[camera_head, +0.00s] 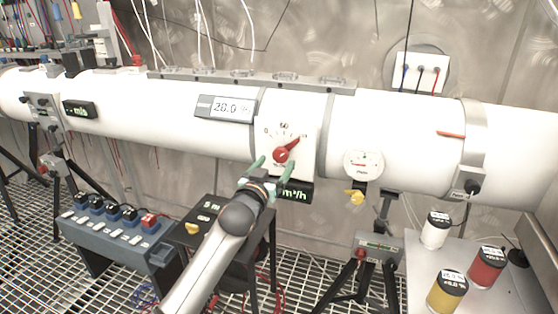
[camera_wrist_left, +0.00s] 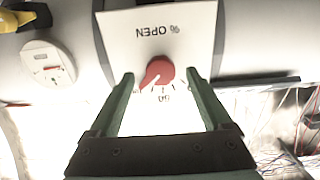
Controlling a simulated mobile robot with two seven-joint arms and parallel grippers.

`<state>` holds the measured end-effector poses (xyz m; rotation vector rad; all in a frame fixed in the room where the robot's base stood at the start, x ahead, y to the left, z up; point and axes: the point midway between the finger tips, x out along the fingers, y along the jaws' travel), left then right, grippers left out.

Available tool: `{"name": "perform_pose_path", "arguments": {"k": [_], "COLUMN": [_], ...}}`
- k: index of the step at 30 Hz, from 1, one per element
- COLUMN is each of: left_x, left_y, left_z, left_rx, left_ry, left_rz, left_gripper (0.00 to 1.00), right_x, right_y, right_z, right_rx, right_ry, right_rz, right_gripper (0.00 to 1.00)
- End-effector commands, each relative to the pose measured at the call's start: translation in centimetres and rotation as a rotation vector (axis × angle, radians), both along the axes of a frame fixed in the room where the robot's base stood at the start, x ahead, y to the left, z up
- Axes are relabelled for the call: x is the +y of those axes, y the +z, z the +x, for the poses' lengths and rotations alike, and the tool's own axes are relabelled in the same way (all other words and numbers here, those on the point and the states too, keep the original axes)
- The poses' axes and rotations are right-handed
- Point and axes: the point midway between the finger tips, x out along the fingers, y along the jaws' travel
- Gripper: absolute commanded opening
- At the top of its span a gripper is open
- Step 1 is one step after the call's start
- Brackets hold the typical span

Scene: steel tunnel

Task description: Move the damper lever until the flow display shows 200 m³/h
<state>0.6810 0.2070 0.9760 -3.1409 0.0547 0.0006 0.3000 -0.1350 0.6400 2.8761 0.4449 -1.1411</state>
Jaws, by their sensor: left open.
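The damper lever is a red knob with a pointer (camera_head: 281,154) on a white plate on the duct. Its pointer leans up and right, past the 50 mark. The flow display (camera_head: 296,191) below the plate shows "m³/h"; my gripper hides its number. My left gripper (camera_head: 273,168) is open, its green fingers just in front of and below the knob. In the left wrist view the knob (camera_wrist_left: 158,72) appears upside down under "% OPEN", between the tips of the open gripper (camera_wrist_left: 159,76), with gaps on both sides. My right gripper is not in view.
A round gauge (camera_head: 363,165) with a yellow valve handle (camera_head: 355,196) is to the right. A black stand (camera_head: 215,212) is below my arm. Labelled cans, including a red one (camera_head: 486,268), stand on a table at right.

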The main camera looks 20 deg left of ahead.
Motion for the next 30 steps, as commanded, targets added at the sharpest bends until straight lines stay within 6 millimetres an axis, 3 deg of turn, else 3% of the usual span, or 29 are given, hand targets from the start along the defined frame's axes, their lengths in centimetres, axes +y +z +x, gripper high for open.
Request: {"name": "perform_pose_path", "arguments": {"k": [9,21,30], "left_x": [-0.1,-0.1,-0.1], "left_y": [0.0,0.0,0.0], "left_z": [3.0,3.4,3.4], "left_rx": [-0.001,0.0,0.0], "left_ry": [0.0,0.0,0.0], "left_rz": [0.0,0.0,0.0], "left_gripper": [0.83,0.83,0.49], "right_x": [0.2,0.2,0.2], "right_y": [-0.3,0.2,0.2], "right_z": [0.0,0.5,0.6], "right_rx": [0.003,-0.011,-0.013], "right_ry": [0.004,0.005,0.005], "right_rz": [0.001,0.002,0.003], "right_gripper": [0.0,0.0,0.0]}}
